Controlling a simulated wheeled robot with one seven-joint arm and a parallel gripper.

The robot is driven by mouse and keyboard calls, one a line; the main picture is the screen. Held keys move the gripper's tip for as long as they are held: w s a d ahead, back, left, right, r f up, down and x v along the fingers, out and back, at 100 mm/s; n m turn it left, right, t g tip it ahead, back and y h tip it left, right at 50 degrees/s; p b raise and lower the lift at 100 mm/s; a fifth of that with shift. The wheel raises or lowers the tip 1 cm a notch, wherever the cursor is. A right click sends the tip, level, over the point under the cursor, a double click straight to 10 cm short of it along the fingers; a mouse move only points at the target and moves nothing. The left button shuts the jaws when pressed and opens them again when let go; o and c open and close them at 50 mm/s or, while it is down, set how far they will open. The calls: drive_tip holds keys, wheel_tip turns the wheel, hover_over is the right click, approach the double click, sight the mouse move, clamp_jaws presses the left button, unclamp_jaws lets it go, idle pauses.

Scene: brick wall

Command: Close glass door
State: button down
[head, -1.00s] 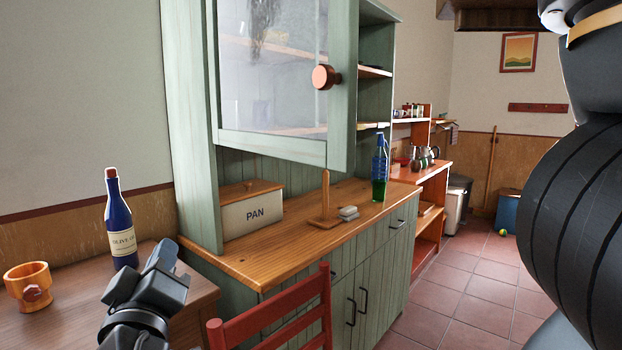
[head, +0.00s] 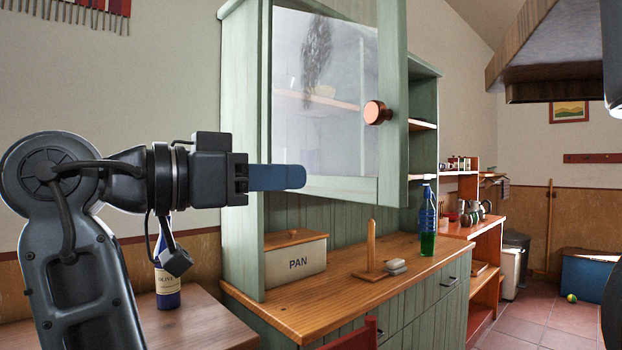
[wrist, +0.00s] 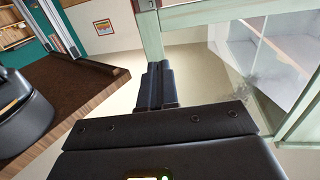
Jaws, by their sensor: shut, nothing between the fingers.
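The glass door (head: 325,70) of the green cupboard has a green frame and a round copper-coloured knob (head: 377,112). It stands open, swung out from the cupboard, with the shelves (head: 425,125) showing past its right edge. My gripper (head: 302,177) comes in from the left with its fingers shut and empty. In the head view its tips overlap the lower left part of the door; I cannot tell whether they touch. In the wrist view the fingers (wrist: 158,82) point toward the door's green frame (wrist: 200,22), with the glass (wrist: 240,60) to the right.
A wooden counter (head: 330,305) below the door holds a PAN box (head: 297,262), a wooden stand (head: 371,250) and a green-blue bottle (head: 428,225). A dark bottle (head: 167,275) stands on the table at left, partly behind my arm. A hood (head: 550,60) hangs at upper right.

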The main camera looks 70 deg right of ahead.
sight(379, 175)
drive_tip(key=p+x, duration=0.1)
drive_tip(key=x, duration=1.1)
drive_tip(key=shift+s+d+p, duration=0.15)
drive_tip(key=shift+d+p, duration=0.1)
drive_tip(key=shift+p, duration=0.1)
drive_tip(key=shift+d, duration=0.1)
